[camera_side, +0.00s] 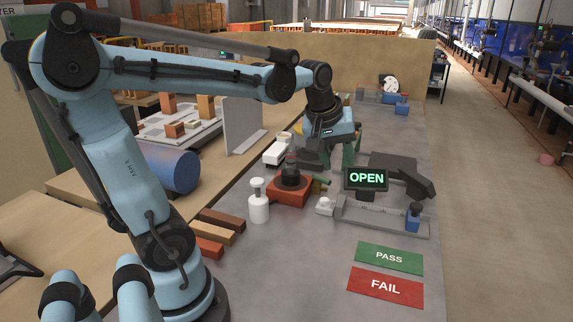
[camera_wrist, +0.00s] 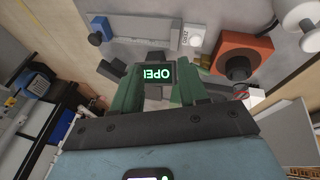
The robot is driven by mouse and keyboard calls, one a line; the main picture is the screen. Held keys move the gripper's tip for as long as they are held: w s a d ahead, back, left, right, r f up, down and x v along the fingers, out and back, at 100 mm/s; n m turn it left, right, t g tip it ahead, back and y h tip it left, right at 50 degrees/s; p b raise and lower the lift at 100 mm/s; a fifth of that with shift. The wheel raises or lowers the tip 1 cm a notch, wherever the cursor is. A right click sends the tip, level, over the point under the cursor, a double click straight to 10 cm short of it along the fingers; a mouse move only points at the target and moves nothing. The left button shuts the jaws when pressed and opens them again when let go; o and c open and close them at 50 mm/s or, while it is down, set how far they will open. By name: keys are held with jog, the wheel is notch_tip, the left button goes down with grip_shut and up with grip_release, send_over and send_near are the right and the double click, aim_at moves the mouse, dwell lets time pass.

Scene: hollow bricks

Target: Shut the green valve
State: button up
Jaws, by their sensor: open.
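My gripper (camera_side: 330,160) hangs over the bench behind the lit display and the red block, its fingers partly hidden. In the wrist view the two green fingers of my gripper (camera_wrist: 158,88) stand apart with nothing seen held between them. The display (camera_side: 366,179) reads OPEN; it also shows upside down in the wrist view (camera_wrist: 160,74), beyond the fingers. No valve can be made out for sure. A small greenish part (camera_side: 319,186) sticks out at the right of the red block (camera_side: 290,189), and I cannot tell whether it is the valve.
A white bottle (camera_side: 259,203) stands left of the red block. A grey rail fixture (camera_side: 385,216) with a blue block (camera_side: 413,217) lies at the right. Green PASS (camera_side: 389,258) and red FAIL (camera_side: 386,287) plates lie in front. Bricks (camera_side: 218,226) lie at the left.

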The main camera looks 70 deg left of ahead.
jog(key=w+a+n+g, duration=0.1)
jog(key=w+a+n, duration=0.2)
jog(key=a+n, duration=0.5)
jog(key=n+g, duration=0.1)
jog(key=n, duration=0.2)
send_near(323, 178)
jog(key=x, duration=0.8)
jog(key=shift+w+f, duration=0.1)
grip_shut()
